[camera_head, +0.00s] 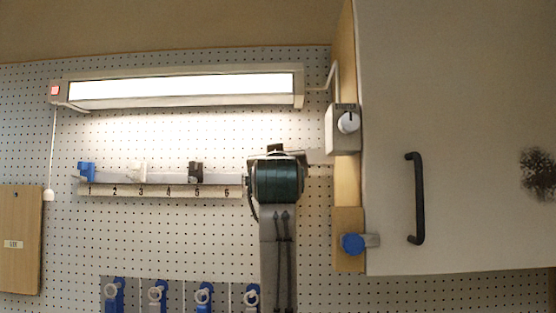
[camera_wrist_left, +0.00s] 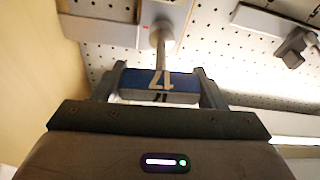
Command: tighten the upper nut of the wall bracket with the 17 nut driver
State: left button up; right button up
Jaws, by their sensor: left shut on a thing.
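My left gripper (camera_wrist_left: 158,90) is shut on the 17 nut driver (camera_wrist_left: 160,80), a blue handle marked "17" that appears upside down in the left wrist view. Its grey shaft runs away from me to a round grey end at a pale plate (camera_wrist_left: 105,32), which looks like the wall bracket. I cannot tell whether the socket is seated on a nut. In the head view my left gripper (camera_head: 277,150) reaches up in front of the pegboard, right of the numbered rail. It hides the driver and most of the bracket there. My right gripper is not in view.
The numbered rail (camera_head: 150,191) carries a few clips. A lit lamp (camera_head: 180,90) hangs above. To the right are a grey box with a white knob (camera_head: 347,122), a blue knob (camera_head: 352,244), and a cabinet door with a black handle (camera_head: 419,198). Several blue holders (camera_head: 204,297) line the bottom.

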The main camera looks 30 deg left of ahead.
pick_arm(q)
jog(key=shift+w+a, duration=0.1)
jog(key=shift+w, duration=0.05)
dwell(0.3)
jog(key=shift+m+t+h, duration=0.4)
jog(key=shift+m+h, duration=0.2)
jog(key=shift+m, duration=1.2)
jog(key=shift+m+h+p, duration=0.5)
jog(key=shift+m+p, duration=0.05)
jog(key=shift+m, duration=1.25)
jog(key=shift+r, duration=0.1)
